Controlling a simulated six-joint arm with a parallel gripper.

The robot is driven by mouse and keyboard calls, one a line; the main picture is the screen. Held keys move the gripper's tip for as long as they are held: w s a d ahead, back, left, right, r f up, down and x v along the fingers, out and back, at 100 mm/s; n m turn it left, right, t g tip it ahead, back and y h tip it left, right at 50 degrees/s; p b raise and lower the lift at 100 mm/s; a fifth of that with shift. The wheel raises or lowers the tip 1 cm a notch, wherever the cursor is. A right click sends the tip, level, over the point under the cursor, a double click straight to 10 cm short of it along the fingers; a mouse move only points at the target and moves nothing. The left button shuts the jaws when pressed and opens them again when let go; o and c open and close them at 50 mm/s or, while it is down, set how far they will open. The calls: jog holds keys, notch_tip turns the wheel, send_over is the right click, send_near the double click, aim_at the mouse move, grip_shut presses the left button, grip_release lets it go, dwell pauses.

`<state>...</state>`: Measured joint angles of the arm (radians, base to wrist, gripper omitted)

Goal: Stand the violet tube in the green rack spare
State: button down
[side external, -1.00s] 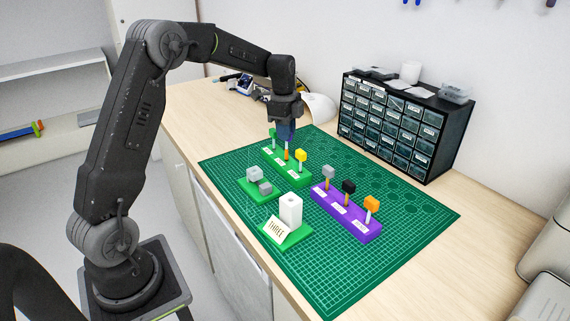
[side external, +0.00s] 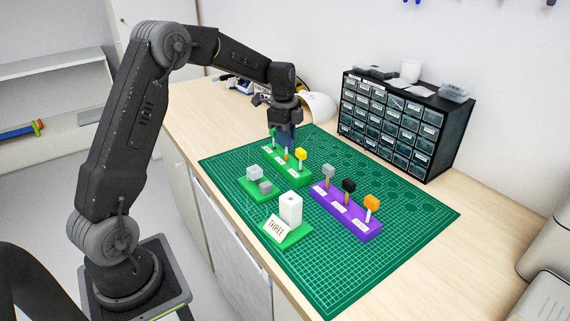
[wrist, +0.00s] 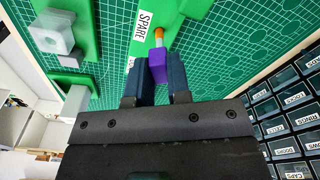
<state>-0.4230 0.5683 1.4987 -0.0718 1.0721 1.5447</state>
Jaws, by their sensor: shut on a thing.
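My gripper (side external: 286,143) is low over the green rack (side external: 279,168) on the mat. It is shut on the violet tube, whose violet head (wrist: 158,66) shows between the fingers (wrist: 156,85) in the wrist view. Its pale stem with an orange part points down at the rack, beside the label reading SPARE (wrist: 146,20). I cannot tell whether the stem's tip is inside a hole. A green-headed piece (side external: 273,132) and a yellow-headed piece (side external: 301,154) stand at either side of it in the rack.
A purple rack (side external: 345,212) holds grey-, black- and orange-headed pieces. A green base with grey blocks (side external: 254,173) and a white block (side external: 291,208) by a THREE card (side external: 275,228) stand nearer. A drawer cabinet (side external: 400,125) is at the back. The mat's right side (side external: 415,215) is clear.

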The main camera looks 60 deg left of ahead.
jog(key=shift+f, duration=0.1)
jog(key=c, duration=1)
grip_release()
notch_tip(320, 180, up, 14)
jog(key=shift+s+a, duration=0.2)
jog(key=shift+a, duration=0.2)
jog(key=shift+f, duration=0.1)
